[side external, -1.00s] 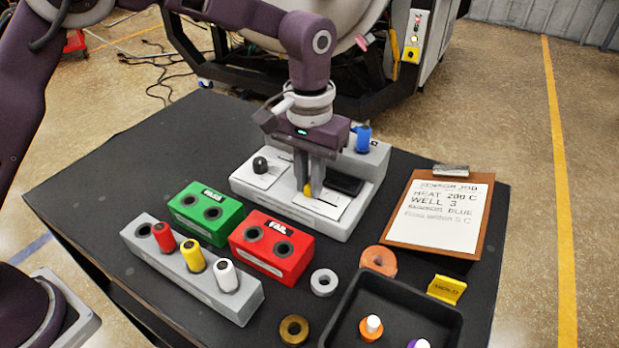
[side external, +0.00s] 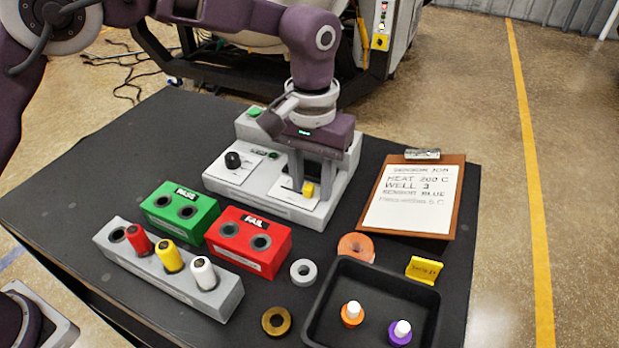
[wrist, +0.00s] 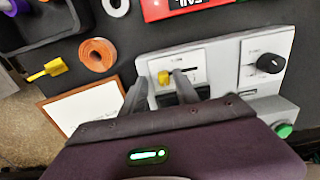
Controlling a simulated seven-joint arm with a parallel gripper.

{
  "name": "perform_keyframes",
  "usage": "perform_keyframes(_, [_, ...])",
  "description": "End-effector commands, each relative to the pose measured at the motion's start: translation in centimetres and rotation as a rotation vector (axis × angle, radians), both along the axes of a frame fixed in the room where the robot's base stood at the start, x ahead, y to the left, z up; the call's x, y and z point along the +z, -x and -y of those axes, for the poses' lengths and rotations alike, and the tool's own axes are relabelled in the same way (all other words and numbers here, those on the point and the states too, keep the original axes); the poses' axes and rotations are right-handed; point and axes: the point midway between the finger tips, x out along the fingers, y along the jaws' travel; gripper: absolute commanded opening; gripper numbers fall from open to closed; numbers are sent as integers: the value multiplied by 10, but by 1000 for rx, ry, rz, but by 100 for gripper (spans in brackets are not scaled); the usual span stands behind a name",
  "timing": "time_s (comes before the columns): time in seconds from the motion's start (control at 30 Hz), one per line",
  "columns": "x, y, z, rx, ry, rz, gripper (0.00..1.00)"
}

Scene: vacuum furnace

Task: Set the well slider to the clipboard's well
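The yellow slider knob (side external: 308,190) stands toward the right end of its slot on the grey furnace block (side external: 262,203). In the wrist view the knob (wrist: 164,77) is at the left end of the slot. My gripper (side external: 311,190) is down at the slider with its fingers apart. In the wrist view one finger is close beside the knob, and a gap separates the knob from the other finger; contact cannot be told. The clipboard (side external: 412,198) reads "HEAT 200 C", "WELL 3" and "SENSOR BLUE". My wrist hides the block's back right part.
A black dial (side external: 233,160) and green button (side external: 255,112) are on the block. The green PASS (side external: 180,208) and red FAIL (side external: 249,240) blocks, sensor rack (side external: 167,268), rings and black tray (side external: 440,310) stand in front.

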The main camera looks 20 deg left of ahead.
Motion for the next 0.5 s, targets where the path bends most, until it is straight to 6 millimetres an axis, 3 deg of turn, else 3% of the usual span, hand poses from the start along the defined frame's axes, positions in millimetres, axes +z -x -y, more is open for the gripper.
perform_keyframes(0.23, [6,-1,-1,1,-1,2,36])
perform_keyframes(0.5, [59,-1,0,0,1,2,36])
